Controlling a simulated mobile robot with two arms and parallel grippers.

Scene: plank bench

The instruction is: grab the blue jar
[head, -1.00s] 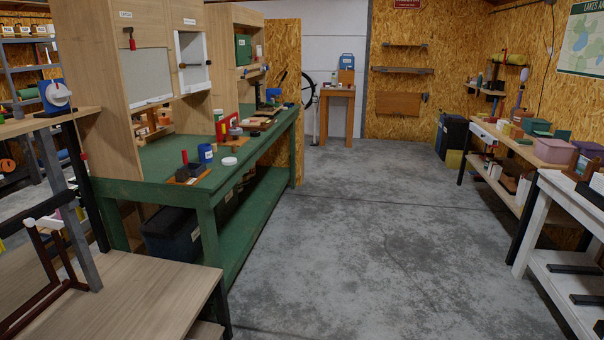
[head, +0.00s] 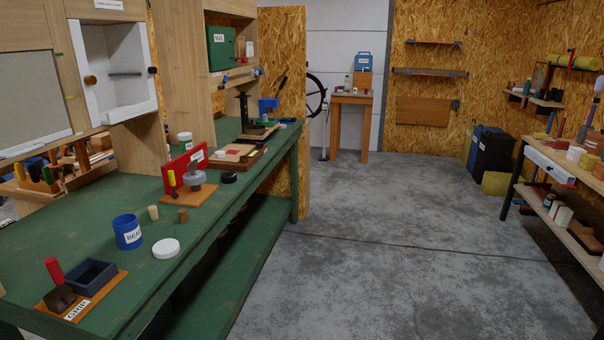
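The blue jar (head: 127,232) stands upright and open-topped on the green bench (head: 100,203), at the left of the head view. It has a white label whose visible letters start with "BEA". A round white lid (head: 166,248) lies flat on the bench just to its right, apart from it. Neither of my grippers shows in the head view.
A small tray board with a dark box (head: 89,278) and red-handled tool sits in front of the jar. A red clamp fixture (head: 184,170) is farther back. The concrete floor (head: 370,240) right of the bench is clear.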

